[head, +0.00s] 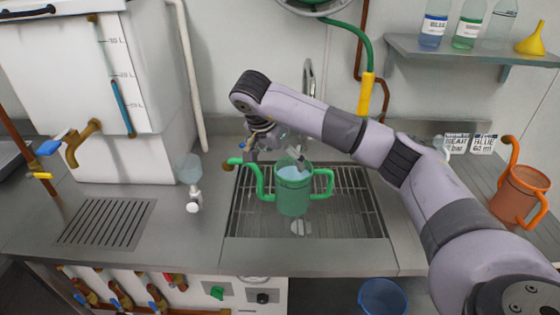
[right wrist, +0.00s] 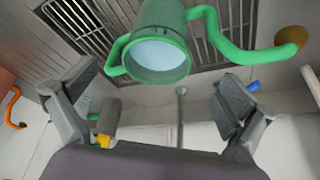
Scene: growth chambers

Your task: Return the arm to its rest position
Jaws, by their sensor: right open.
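My right arm reaches in from the right in the head view, bent at a high elbow. Its gripper (head: 270,148) hangs just behind and above the green watering can (head: 293,198). In the right wrist view the two fingers of the gripper (right wrist: 158,92) are spread wide with nothing gripped, and the can (right wrist: 160,45) shows beyond them. The can stands upright over the slatted sink grate (head: 350,205), its spout to the left and handle to the right, with pale blue liquid inside. My left gripper is not in view.
A faucet (head: 308,78) rises behind the grate. A yellow-ended green hose (head: 367,92) hangs at the back. An orange can (head: 520,192) stands at right, below a shelf (head: 470,50) with bottles and a yellow funnel. A white tank (head: 80,95) stands at left.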

